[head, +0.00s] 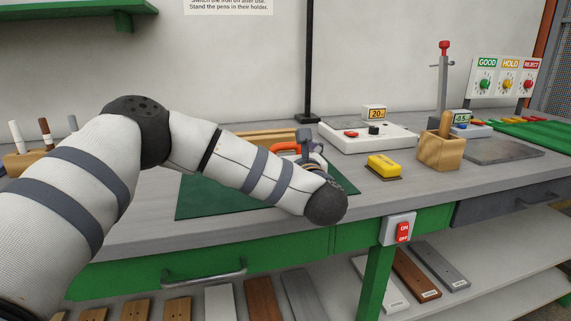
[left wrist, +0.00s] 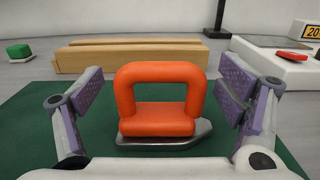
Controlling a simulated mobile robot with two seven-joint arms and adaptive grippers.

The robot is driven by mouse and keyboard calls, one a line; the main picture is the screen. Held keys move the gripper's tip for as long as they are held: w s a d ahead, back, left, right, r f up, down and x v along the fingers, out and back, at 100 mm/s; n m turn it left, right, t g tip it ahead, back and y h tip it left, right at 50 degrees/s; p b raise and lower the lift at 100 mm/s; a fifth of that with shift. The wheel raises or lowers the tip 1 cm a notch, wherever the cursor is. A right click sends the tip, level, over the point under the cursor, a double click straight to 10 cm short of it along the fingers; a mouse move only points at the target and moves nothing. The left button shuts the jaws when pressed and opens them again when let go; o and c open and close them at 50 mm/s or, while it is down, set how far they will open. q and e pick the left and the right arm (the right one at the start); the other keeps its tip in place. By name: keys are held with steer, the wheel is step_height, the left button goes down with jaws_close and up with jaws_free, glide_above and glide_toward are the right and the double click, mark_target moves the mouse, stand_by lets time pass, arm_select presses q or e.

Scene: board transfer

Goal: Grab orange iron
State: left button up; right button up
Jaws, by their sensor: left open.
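The orange iron (left wrist: 160,122) stands on a dark green mat (left wrist: 30,127), with its orange loop handle up and its grey metal sole below. In the left wrist view it sits between the two spread fingers of my left gripper (left wrist: 160,97), which is open and not touching it. In the head view a bit of the orange handle (head: 285,147) shows behind my left arm, which hides most of the iron. My left gripper (head: 309,146) is partly hidden there too. My right gripper is in neither view.
Wooden bars (left wrist: 130,55) lie behind the iron. A white device with a display (head: 367,138), a yellow block (head: 384,166) and a wooden holder (head: 438,150) stand to the right. A green block (left wrist: 19,51) lies at the far left of the wrist view.

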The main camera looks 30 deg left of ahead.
arm_select(q)
steer(key=c, duration=1.6)
